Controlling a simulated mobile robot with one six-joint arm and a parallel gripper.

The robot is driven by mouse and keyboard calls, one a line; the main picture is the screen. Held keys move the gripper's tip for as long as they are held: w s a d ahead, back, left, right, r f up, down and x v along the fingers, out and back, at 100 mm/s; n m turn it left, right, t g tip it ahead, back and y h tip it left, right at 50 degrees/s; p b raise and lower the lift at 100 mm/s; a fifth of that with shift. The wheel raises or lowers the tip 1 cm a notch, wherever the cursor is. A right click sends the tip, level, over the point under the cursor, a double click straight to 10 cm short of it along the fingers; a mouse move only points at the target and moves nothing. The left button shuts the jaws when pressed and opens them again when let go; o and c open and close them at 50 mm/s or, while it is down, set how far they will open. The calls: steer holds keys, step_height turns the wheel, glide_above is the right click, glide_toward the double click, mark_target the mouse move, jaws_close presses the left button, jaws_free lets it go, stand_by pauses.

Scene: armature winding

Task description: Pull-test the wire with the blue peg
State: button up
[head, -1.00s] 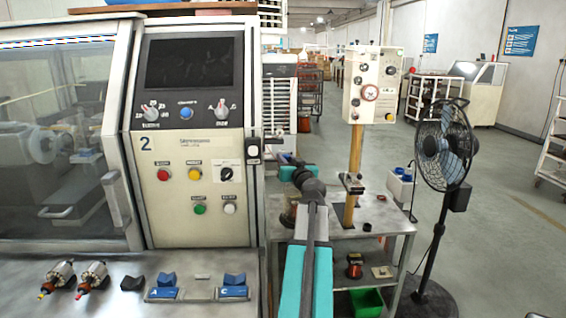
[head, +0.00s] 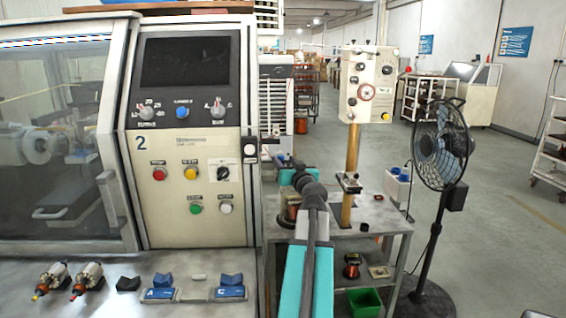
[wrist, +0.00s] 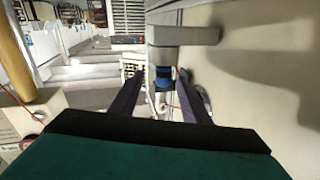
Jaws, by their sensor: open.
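A blue cylindrical peg (wrist: 165,76) shows in the wrist view, hanging under a grey bracket (wrist: 182,36). My gripper (wrist: 163,88) has its two dark fingers spread, one on each side of the peg. I cannot tell how far the peg is from the fingers in depth. A thin red wire (wrist: 183,100) shows near the right finger, partly hidden. In the head view my gripper (head: 284,160) is small and mostly hidden by my own arm, beside the machine's right edge. The peg cannot be made out there.
The winding machine panel (head: 190,175) stands close on the left. Two armatures (head: 85,278) and blue holders (head: 230,288) lie on its front bench. A metal table (head: 375,215) with a wooden post and meter box (head: 370,85) is at the right. A fan (head: 441,145) stands beyond.

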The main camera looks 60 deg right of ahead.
steer(key=b+v, duration=0.5)
steer(key=v, duration=0.6)
stand_by(0.4)
steer(key=shift+d, duration=0.1)
stand_by(0.3)
